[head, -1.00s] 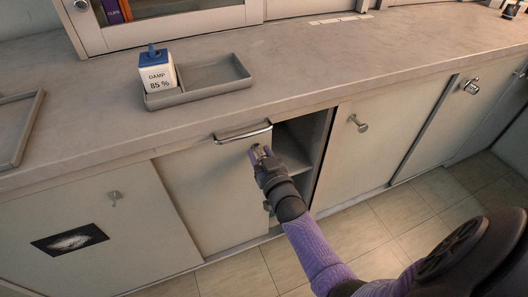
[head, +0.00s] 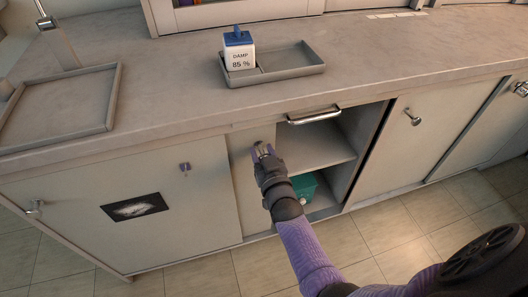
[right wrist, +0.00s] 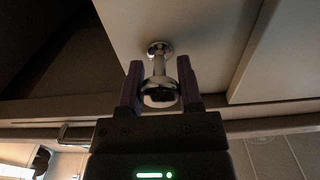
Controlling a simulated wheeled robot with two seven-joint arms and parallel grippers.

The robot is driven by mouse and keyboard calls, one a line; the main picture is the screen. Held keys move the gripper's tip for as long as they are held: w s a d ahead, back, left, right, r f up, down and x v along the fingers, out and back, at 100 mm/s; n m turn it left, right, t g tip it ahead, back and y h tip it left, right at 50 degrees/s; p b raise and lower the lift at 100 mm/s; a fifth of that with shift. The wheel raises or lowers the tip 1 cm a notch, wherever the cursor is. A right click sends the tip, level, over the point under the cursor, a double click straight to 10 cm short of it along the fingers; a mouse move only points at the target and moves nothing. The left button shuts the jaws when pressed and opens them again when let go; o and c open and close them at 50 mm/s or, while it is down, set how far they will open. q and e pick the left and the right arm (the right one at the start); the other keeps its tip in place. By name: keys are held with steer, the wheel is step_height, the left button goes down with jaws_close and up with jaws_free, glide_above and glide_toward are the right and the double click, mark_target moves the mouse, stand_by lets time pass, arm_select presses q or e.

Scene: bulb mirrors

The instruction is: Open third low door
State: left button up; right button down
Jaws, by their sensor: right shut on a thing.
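The low sliding door (head: 240,150) shows as a narrow pale strip beside the left door. To its right a wide opening (head: 320,145) shows a shelf inside the cabinet. My right gripper (head: 262,150) is at the strip, its purple fingers around the door's knob. In the right wrist view the round metal knob (right wrist: 158,68) sits between the two fingers (right wrist: 160,80), shut on it. The right wrist view also shows the pale door panel (right wrist: 205,35) with the dark opening beside it. My left gripper is not in view.
A teal box (head: 304,188) stands low in the opening. A closed door with a knob (head: 412,118) is on the right, and a left door (head: 175,205) carries a dark picture. A metal bar handle (head: 314,116) is under the counter edge. A tray (head: 290,66) stands on top.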

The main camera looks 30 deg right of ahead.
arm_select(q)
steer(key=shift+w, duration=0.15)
arm_select(e)
steer(key=shift+f, duration=0.15)
steer(key=c, duration=0.5)
jaws_free()
steer(key=shift+c, duration=0.2)
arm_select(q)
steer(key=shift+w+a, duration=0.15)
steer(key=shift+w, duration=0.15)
arm_select(e)
steer(key=shift+o, duration=1.4)
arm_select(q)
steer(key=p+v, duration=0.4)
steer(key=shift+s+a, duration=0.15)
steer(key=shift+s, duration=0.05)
arm_select(e)
steer(key=v, duration=1)
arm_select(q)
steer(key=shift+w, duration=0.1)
arm_select(e)
steer(key=shift+d, duration=0.1)
